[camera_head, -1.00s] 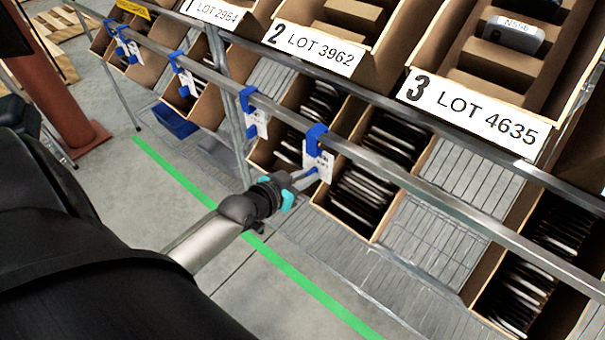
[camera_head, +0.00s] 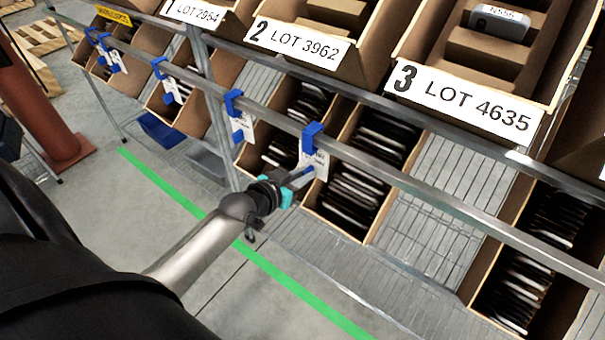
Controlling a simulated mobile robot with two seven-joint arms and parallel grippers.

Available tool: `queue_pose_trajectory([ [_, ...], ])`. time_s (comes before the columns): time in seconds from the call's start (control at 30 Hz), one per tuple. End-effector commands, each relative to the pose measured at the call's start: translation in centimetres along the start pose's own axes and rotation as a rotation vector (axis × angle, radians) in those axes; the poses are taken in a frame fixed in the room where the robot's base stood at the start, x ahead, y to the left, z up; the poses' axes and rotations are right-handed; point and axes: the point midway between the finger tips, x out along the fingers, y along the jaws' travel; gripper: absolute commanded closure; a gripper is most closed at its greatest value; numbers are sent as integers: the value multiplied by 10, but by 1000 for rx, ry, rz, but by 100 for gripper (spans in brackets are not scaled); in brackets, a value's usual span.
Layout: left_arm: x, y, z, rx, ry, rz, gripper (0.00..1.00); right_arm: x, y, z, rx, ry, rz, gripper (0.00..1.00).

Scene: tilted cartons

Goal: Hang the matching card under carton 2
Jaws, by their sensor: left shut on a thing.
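Carton 2 (camera_head: 352,50) is a tilted brown carton on the upper shelf, with a white label "2 LOT 3962" (camera_head: 298,44). My left gripper (camera_head: 304,178) is shut on a white card (camera_head: 318,163) with a blue clip (camera_head: 312,135). The clip is at the front rail, below and slightly right of the "2" label; I cannot tell whether it bears on the rail. The writing on this card is too small to read. Another clipped card (camera_head: 242,126) hangs on the rail just to the left. My right gripper is not in view.
Carton 3 (camera_head: 550,85), labelled "LOT 4635", stands to the right; the "LOT 2964" label (camera_head: 195,13) is at the left. More cards (camera_head: 172,88) hang along the rail (camera_head: 420,197) at left. Lower cartons (camera_head: 372,235) hold dark items. The rail is bare to the right.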

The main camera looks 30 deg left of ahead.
Motion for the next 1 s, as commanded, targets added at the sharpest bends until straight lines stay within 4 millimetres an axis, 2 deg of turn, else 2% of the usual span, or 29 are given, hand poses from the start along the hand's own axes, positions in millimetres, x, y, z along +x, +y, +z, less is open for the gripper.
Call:
queue_pose_trajectory([
  [0.47,1,0,3,0,1,0,100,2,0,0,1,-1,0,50],
  [0.5,1,0,3,0,1,0,82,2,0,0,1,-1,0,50],
  [0.8,1,0,3,0,0,0,49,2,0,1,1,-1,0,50],
  [1.0,1,0,3,0,0,0,49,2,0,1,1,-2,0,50],
])
